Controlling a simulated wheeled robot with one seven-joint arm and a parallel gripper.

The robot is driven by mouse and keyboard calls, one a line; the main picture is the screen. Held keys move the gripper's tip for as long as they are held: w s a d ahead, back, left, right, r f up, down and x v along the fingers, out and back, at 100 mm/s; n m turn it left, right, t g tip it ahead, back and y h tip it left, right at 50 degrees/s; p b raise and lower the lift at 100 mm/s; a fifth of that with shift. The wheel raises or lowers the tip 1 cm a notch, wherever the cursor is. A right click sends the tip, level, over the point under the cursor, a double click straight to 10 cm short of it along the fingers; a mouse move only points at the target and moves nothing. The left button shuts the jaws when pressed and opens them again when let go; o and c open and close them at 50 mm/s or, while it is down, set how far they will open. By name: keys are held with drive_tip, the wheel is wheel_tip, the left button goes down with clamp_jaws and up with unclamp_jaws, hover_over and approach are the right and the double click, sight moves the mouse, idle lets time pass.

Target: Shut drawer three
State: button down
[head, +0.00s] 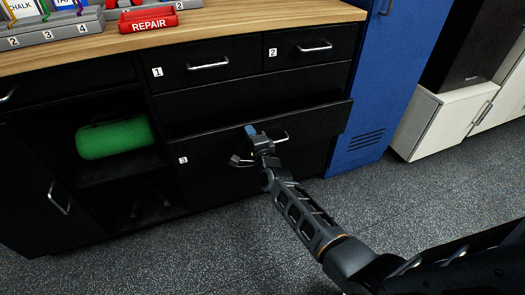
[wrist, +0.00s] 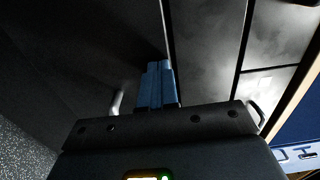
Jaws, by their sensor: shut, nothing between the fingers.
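Drawer three (head: 315,122) is a wide black drawer under the wooden counter, with a white "3" label at its left. It stands partly pulled out, its top edge forward of the panel above. Its metal handle (head: 281,138) is partly hidden behind my gripper. My gripper (head: 251,130) is shut and empty, its blue fingertips at the drawer front near the upper edge. I cannot tell whether they touch it. In the wrist view the blue fingertips (wrist: 155,84) are together against dark panels, with a metal handle at their left.
Drawer one (head: 215,77) and drawer two (head: 330,55) above look closed. A green cylinder (head: 115,138) lies on the open shelf at left. A blue locker (head: 376,85) stands close at right. A red REPAIR tray (head: 149,20) is on the counter. Grey floor in front is clear.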

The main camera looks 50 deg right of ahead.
drive_tip(key=b+x, duration=0.3)
drive_tip(key=x, duration=0.5)
drive_tip(key=shift+w+b, duration=0.2)
drive_tip(key=shift+b, duration=0.1)
drive_tip(key=shift+d+r, duration=0.1)
drive_tip(key=shift+r, duration=0.05)
drive_tip(key=shift+s, duration=0.1)
